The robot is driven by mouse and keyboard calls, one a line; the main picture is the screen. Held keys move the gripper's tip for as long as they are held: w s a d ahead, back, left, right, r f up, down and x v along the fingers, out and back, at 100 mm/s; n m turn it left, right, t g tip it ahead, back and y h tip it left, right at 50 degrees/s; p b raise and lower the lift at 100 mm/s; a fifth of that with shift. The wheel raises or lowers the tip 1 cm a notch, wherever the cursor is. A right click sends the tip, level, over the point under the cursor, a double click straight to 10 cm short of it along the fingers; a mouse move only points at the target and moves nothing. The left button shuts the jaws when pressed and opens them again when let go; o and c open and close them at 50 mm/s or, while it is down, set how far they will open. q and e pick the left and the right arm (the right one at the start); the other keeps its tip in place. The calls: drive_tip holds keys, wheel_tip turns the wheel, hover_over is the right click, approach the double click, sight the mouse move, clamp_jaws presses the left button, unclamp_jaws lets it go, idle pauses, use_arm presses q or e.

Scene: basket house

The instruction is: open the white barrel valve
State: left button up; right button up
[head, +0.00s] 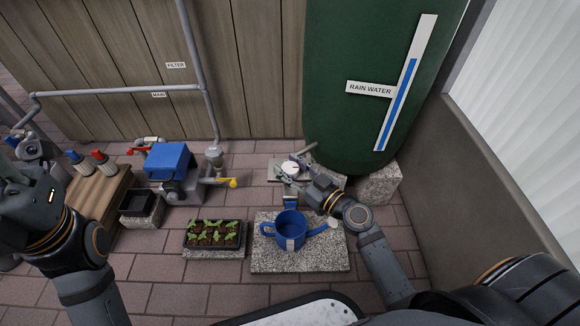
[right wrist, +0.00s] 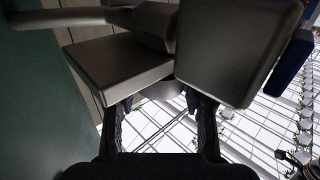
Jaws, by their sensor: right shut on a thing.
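The white barrel valve (head: 290,169) is low in front of the green barrel in the head view, mostly covered by my right gripper. My right gripper (head: 294,174) is shut on it, with its fingers on either side. In the right wrist view, the two dark fingers (right wrist: 160,125) reach up to pale grey blocky parts that fill the space ahead; their exact grip is partly hidden. My left gripper (head: 30,205) is at the left edge of the head view, far from the valve, and its fingertips cannot be made out.
The green rain barrel (head: 345,80) stands on stone blocks (head: 380,185). A blue watering can (head: 290,230) stands on a stone slab (head: 300,262) below the valve. A seedling tray (head: 212,246), a blue pump (head: 168,160) and a yellow tap (head: 232,183) are to the left.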

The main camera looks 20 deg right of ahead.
sight(297, 173)
drive_tip(key=o, duration=1.2)
drive_tip(key=shift+v, duration=3.8)
drive_tip(key=shift+f, duration=0.1)
